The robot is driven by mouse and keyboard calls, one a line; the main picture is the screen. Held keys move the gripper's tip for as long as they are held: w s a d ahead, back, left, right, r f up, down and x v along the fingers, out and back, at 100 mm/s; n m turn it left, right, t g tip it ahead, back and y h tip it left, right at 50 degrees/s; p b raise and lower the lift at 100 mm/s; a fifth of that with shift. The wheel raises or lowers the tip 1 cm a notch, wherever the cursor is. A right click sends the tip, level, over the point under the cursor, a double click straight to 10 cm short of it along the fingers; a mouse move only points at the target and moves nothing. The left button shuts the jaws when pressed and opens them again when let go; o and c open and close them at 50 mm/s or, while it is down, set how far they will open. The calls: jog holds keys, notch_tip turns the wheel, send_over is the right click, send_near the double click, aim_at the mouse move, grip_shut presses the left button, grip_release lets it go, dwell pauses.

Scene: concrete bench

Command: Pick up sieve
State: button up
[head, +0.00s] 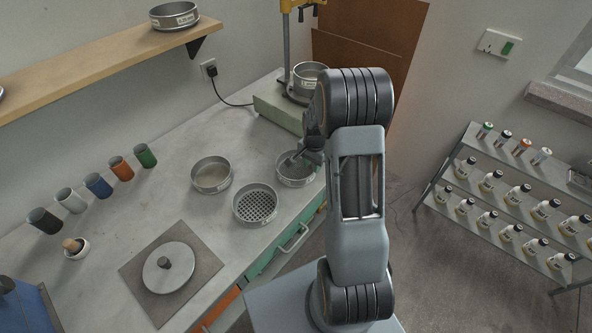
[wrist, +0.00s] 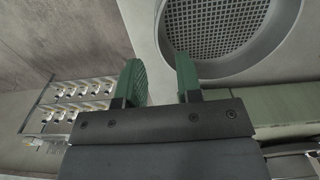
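Three round metal sieves stand on the concrete bench: one (head: 211,187) at left, one with large round holes (head: 255,216) in front, and one (head: 296,181) at right, beside my arm. My gripper (head: 291,160) is over the right sieve, partly hidden by my arm in the head view. In the wrist view, a sieve with a square mesh (wrist: 215,30) fills the upper right. My gripper (wrist: 161,78) shows two green fingers, apart with nothing held. The right finger overlaps the sieve's near-left rim and the left finger is outside it; contact cannot be told.
Another sieve (head: 308,76) sits on a green-based shaker (head: 278,112) behind. One more sieve (head: 174,15) is on the wall shelf (head: 90,66). A lidded pan (head: 170,268) and coloured cups (head: 97,185) are at left. A bottle rack (head: 490,200) stands at right.

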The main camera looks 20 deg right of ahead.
aim_at(312, 174)
jog(key=shift+f+p, duration=0.75)
jog(key=shift+f, duration=2.05)
grip_shut()
